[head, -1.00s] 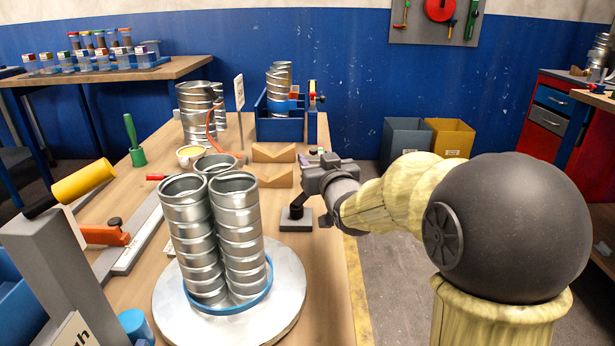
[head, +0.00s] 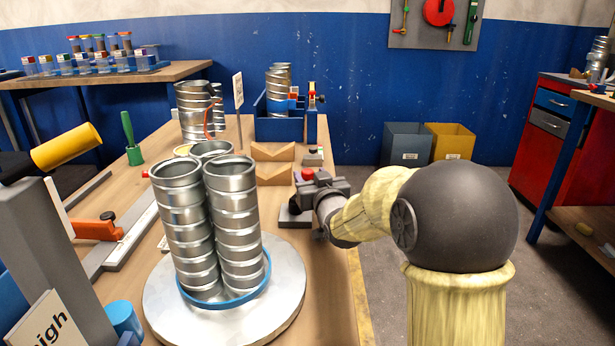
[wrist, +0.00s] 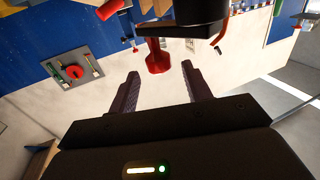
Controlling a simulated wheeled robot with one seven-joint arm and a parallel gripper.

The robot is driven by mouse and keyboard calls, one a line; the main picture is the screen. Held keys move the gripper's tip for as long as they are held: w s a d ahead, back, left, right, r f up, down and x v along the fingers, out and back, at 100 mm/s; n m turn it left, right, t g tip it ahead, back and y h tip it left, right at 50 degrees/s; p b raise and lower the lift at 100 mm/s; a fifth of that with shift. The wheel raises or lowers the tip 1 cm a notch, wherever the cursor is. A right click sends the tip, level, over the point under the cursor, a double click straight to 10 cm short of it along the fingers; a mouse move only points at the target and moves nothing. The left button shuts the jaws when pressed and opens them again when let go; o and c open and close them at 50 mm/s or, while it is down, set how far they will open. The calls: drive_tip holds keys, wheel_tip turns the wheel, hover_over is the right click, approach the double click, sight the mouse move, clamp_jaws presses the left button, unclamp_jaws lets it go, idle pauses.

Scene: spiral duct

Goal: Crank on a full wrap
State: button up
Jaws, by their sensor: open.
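My gripper (wrist: 160,70) is open and empty in the wrist view, two dark fingers apart. A red, flared object (wrist: 157,55) shows just beyond and between the fingertips, beside a large dark part; I cannot tell what it belongs to. In the head view my gripper (head: 312,190) is at the table's right side by a dark base plate (head: 292,217); its fingers are hard to make out. A red knob (head: 307,173) shows there. A bundle of ribbed metal ducts (head: 212,225) stands on a round metal turntable (head: 165,310), a blue band (head: 230,303) around its foot. A yellow handle (head: 67,147) is at left.
Wooden V-blocks (head: 272,174) and a blue bin (head: 282,128) lie further back on the table. An orange clamp (head: 98,228) and a grey post with a sign (head: 50,325) are at left. Clear floor lies right of the table.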

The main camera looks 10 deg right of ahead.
sight(309, 174)
drive_tip(key=shift+w+a+b, duration=0.15)
drive_tip(key=shift+w+a, duration=0.05)
drive_tip(key=shift+w, duration=0.65)
drive_tip(key=shift+w+a+b, duration=0.15)
drive_tip(key=shift+w, duration=0.7)
clamp_jaws()
